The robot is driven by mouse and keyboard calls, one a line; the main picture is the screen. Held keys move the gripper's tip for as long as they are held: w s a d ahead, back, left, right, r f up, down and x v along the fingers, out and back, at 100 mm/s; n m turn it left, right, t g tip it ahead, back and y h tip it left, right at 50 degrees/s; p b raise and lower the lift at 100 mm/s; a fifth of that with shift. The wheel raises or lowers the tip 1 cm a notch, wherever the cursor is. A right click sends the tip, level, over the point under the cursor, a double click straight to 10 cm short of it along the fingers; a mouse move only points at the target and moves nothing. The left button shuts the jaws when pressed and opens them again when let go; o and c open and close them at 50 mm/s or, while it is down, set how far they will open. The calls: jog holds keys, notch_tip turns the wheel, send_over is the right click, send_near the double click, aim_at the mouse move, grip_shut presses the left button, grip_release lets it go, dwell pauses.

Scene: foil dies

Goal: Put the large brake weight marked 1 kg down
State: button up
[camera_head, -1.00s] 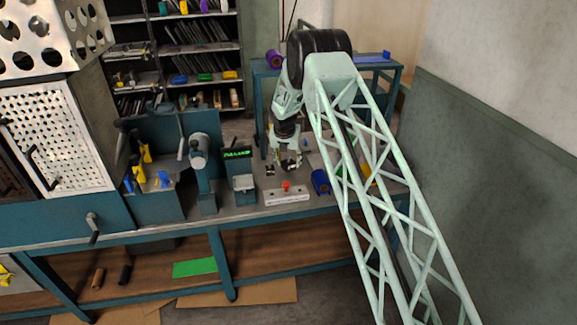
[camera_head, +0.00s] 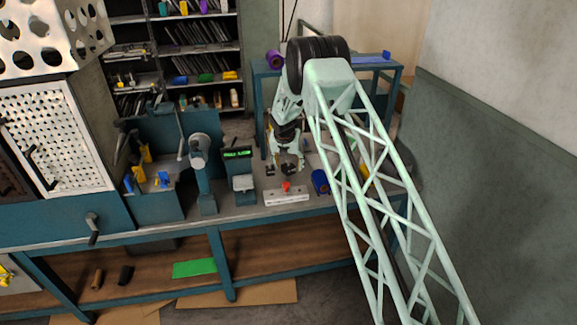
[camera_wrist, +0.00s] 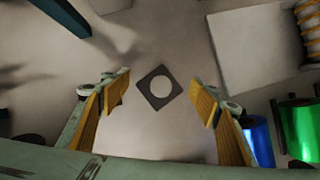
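My gripper (camera_head: 287,167) hangs low over the workbench, right of the small device with a green display. In the wrist view my gripper (camera_wrist: 161,97) is open, its two yellow-padded fingers wide apart with nothing held between them. Below the gap is a dark square (camera_wrist: 147,96) set like a diamond, with a pale disc in its middle; I cannot tell whether it is a flat mark or an object. Small dark items (camera_head: 269,171) stand on the bench by my gripper. No 1 kg marking is readable, so I cannot identify the large brake weight.
The display device (camera_head: 238,167) stands left of my gripper. A pale block with a red knob (camera_head: 287,187) lies at the bench's front edge. A blue roll (camera_head: 320,182) stands to the right; blue (camera_wrist: 258,140) and green (camera_wrist: 300,130) rolls show in the wrist view.

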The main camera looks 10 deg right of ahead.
jog(key=shift+r, duration=0.15)
jog(key=p+v, duration=0.1)
jog(key=v, duration=1.1)
dwell(0.4)
dwell(0.8)
